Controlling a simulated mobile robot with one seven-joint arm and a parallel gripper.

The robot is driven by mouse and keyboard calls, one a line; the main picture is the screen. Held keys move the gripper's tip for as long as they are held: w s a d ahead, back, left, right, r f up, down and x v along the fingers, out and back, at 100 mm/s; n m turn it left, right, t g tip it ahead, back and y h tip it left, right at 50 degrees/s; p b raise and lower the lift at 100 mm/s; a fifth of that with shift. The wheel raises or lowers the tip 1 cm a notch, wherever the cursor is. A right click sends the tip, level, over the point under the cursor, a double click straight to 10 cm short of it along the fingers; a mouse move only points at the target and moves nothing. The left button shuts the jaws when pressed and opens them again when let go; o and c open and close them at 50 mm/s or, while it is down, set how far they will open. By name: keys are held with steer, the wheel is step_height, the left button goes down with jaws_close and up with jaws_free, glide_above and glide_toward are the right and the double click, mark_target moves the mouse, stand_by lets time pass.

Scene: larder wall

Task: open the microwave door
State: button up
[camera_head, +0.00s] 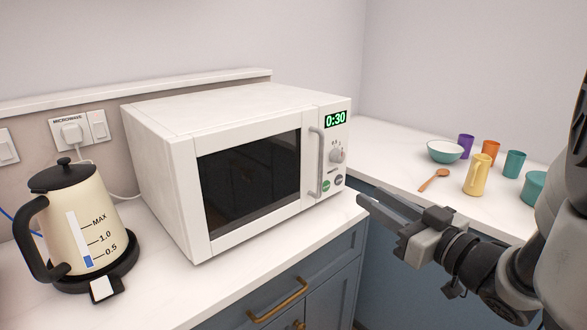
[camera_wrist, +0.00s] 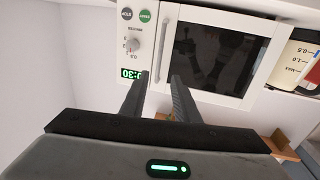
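The white microwave (camera_head: 165,137) stands on the counter with its door (camera_head: 250,175) shut. The door has a dark window and a grey upright handle (camera_head: 317,162) at its right edge. In the wrist view the handle (camera_wrist: 166,45) shows beside the window, seen upside down. My gripper (camera_head: 370,203) is to the right of and in front of the microwave, apart from the handle. In the wrist view my gripper (camera_wrist: 154,86) has its two fingers apart, with nothing held between them. The control panel shows a green display (camera_head: 336,118) reading 0:30, a knob and two buttons.
A cream kettle (camera_head: 75,225) stands on its base left of the microwave. A drawer with a brass handle (camera_head: 278,300) is below the counter.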

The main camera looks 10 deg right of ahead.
mark_target(322, 165)
steer(key=p+x, duration=0.3)
steer(key=x, duration=1.4)
jaws_close()
